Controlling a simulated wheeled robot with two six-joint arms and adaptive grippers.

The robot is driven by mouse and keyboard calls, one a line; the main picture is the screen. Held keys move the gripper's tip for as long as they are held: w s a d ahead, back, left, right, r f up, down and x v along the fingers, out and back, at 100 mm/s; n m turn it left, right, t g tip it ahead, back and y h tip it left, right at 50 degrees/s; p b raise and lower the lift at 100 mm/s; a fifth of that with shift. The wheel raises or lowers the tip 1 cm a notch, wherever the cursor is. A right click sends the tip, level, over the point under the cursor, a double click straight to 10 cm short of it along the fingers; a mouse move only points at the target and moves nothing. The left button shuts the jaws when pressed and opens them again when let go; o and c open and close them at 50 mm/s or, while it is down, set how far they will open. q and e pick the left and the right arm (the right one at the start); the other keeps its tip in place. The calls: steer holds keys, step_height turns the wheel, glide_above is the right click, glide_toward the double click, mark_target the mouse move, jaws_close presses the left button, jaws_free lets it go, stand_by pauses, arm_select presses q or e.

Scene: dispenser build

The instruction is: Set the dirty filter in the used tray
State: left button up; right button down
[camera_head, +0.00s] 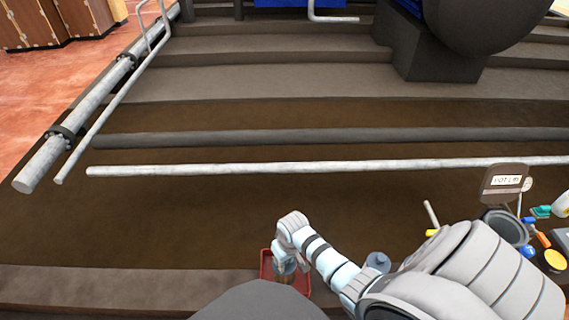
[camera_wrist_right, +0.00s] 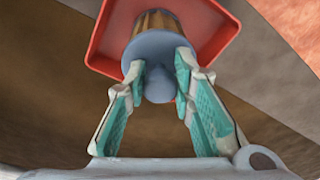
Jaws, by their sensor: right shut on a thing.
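The dirty filter (camera_wrist_right: 150,46) has a brown pleated body and a grey-blue cap with a knob. My right gripper (camera_wrist_right: 158,74) is shut on its cap, one finger on each side. The used tray, a red square tray (camera_wrist_right: 108,42), lies beyond the filter in the right wrist view, with the filter's body over its inside. I cannot tell whether the filter touches the tray's floor. In the head view the red tray (camera_head: 266,266) sits at the bottom middle, and my right gripper (camera_head: 286,262) is over it, hiding much of it. My left gripper is not in view.
A grey-blue knobbed piece (camera_head: 378,262) stands to the right, partly behind my right arm. Further right are a "HOT LIPS" sign (camera_head: 504,182), a dark cup (camera_head: 508,228) and several small coloured items. A long pale pipe (camera_head: 300,167) crosses behind. The brown surface left of the tray is clear.

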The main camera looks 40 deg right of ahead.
mark_target(288, 267)
steer(key=shift+r, duration=0.1)
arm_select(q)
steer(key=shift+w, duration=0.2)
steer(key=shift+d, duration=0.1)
arm_select(e)
steer(key=c, duration=1.4)
jaws_free()
steer(key=shift+o, duration=0.2)
arm_select(q)
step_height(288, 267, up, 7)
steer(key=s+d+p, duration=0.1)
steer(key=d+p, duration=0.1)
steer(key=p, duration=0.5)
arm_select(e)
step_height(288, 267, up, 12)
steer(key=s, duration=0.1)
steer(key=shift+s, duration=0.15)
steer(key=shift+d, duration=0.1)
